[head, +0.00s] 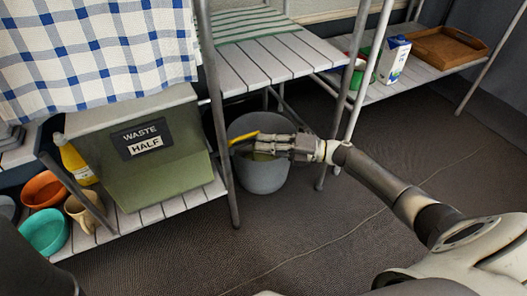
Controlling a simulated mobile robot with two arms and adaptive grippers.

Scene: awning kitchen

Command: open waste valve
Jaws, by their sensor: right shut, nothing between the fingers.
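A green waste tank (165,178) with a grey lid stands on a slatted shelf at the left. Its black label (142,138) reads "WASTE HALF". A thin yellow lever (243,138), which looks like the valve handle, points to the right of the tank above a grey bucket (264,180). My right gripper (258,148) comes in from the right and is shut and empty, its fingertips over the bucket and close to the lever. I cannot tell whether they touch it. The valve body is not clearly visible. My left gripper is out of view.
Metal shelf legs (222,140) stand on both sides of the bucket. A checked cloth (95,50) hangs above the tank. Bowls, a mug (88,210) and a yellow bottle (76,162) crowd the left shelf. The floor (310,235) in front is clear.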

